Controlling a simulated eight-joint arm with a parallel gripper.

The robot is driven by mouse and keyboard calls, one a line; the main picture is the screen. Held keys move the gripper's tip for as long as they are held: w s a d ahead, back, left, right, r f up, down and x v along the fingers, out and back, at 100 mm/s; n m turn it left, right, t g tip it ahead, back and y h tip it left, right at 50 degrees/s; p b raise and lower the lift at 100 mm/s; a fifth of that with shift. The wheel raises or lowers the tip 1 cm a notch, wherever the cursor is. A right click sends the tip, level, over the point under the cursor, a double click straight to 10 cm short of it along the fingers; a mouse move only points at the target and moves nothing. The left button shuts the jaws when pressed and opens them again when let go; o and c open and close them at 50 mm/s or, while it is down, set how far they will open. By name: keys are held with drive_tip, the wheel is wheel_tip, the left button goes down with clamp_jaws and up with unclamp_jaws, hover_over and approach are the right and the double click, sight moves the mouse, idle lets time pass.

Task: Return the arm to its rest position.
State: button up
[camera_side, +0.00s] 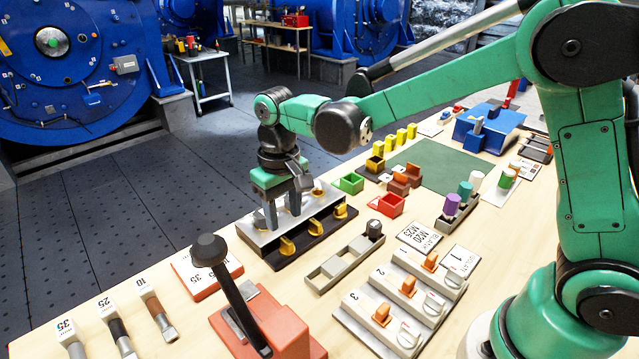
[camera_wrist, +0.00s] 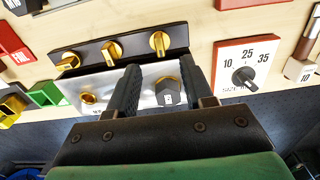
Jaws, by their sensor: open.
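My gripper (camera_side: 284,212) is open, pointing down over a silver plate (camera_side: 256,235) on the wooden bench. In the wrist view the two dark fingers of my gripper (camera_wrist: 158,72) stand apart with the plate (camera_wrist: 146,78) beyond them. A grey hexagonal piece with a white label (camera_wrist: 168,92) shows on the plate near the right finger, and a brass fitting (camera_wrist: 90,98) near the left one. I see nothing clamped between the fingers. I cannot tell how far the fingertips are above the plate. My arm reaches out from the right.
A black strip with several brass knobs (camera_side: 313,225) lies along the plate. A red base (camera_side: 285,318) with a tall black lever stands in front. Green (camera_side: 350,182) and red bins (camera_side: 388,206) and a grey slotted holder (camera_side: 340,264) lie to the right. Numbered switch blocks (camera_side: 385,310) are nearer.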

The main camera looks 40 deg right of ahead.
drive_tip(key=s+d+r+t, duration=0.6)
drive_tip(key=s+d+t, duration=0.1)
drive_tip(key=s, duration=0.3)
idle(1.2)
